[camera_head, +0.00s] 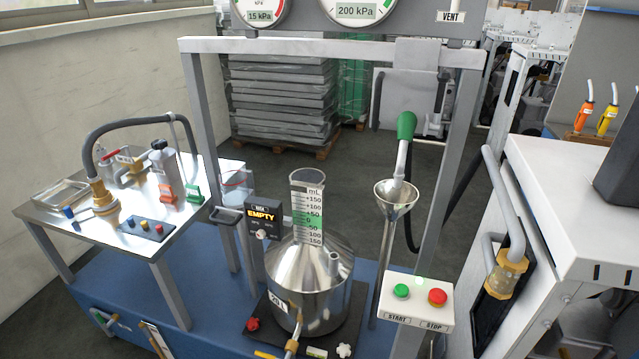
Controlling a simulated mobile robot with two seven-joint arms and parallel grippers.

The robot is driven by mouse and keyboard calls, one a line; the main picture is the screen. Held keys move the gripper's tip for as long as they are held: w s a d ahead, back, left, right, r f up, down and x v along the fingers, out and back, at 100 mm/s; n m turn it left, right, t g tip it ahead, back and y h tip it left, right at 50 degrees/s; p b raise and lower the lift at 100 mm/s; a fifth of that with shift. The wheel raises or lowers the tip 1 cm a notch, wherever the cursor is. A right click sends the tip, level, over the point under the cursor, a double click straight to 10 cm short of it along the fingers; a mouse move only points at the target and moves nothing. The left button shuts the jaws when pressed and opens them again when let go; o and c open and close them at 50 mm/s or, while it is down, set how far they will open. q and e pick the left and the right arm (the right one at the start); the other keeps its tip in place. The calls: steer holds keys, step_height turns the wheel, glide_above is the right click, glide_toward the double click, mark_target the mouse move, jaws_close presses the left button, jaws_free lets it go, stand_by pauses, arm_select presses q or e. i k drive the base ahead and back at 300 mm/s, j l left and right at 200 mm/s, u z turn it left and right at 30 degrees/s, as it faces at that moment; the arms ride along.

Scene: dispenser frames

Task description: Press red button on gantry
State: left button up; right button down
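The red button (437,297) sits on the right of a white control box (418,316) with the label STOP below it. A green button (401,291) sits on the left of the same box, above the label START. The box is at the lower front of the right post of the grey gantry (330,48). Nothing covers the red button. Neither of my grippers shows in the head view.
A steel vessel (315,275) with a graduated neck stands left of the box. A funnel (396,197) on a thin stand and a green-handled nozzle (406,125) are behind the box. A white cabinet (575,190) with a hose stands to the right. A metal side table (125,215) is at left.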

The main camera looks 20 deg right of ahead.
mark_target(438, 297)
steer(key=z, duration=1.3)
